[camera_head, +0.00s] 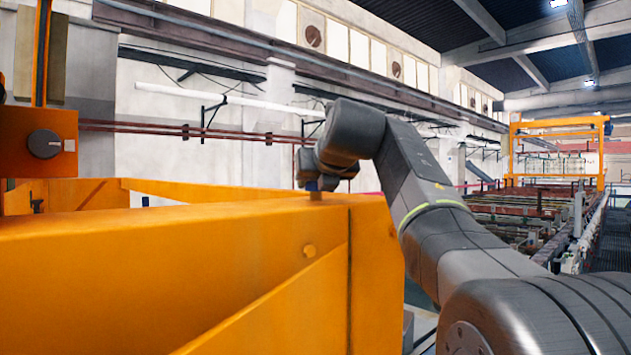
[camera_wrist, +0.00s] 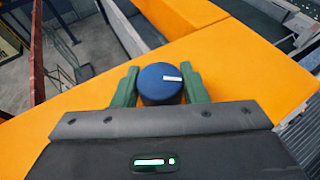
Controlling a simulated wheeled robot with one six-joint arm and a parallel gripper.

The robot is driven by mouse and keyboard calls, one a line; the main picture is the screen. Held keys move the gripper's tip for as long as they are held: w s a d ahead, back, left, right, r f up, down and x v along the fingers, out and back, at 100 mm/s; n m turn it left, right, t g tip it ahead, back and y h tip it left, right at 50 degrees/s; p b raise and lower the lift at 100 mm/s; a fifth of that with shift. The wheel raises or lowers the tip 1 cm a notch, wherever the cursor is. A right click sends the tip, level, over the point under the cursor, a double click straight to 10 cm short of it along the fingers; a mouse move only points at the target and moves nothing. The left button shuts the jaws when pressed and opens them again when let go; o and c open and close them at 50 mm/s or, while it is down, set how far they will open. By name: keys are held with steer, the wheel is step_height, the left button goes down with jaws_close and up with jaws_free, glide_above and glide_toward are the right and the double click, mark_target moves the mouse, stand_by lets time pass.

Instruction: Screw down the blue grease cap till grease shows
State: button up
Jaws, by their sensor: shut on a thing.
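The blue grease cap (camera_wrist: 158,82) is round, with a small white mark on its top. It sits over the top face of an orange beam (camera_wrist: 232,70). My gripper (camera_wrist: 160,86) has its two green fingers shut on the cap, one at each side. In the head view, a small part of the cap (camera_head: 312,186) shows above the orange beam (camera_head: 200,225), below my wrist. My gripper's fingers are hard to make out there. No grease can be made out; the cap's underside is hidden in the wrist view.
An orange block with a dark round knob (camera_head: 44,144) stands at the left of the head view. Long rows of racks (camera_head: 540,215) run back at the right, under a yellow gantry (camera_head: 556,150). There is open air above the beam.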

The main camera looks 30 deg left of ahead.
stand_by(0.3)
steer(key=o, duration=1)
steer(key=b+v, duration=0.1)
steer(key=v, duration=1.3)
steer(key=shift+a+b, duration=0.1)
steer(key=shift+b, duration=0.2)
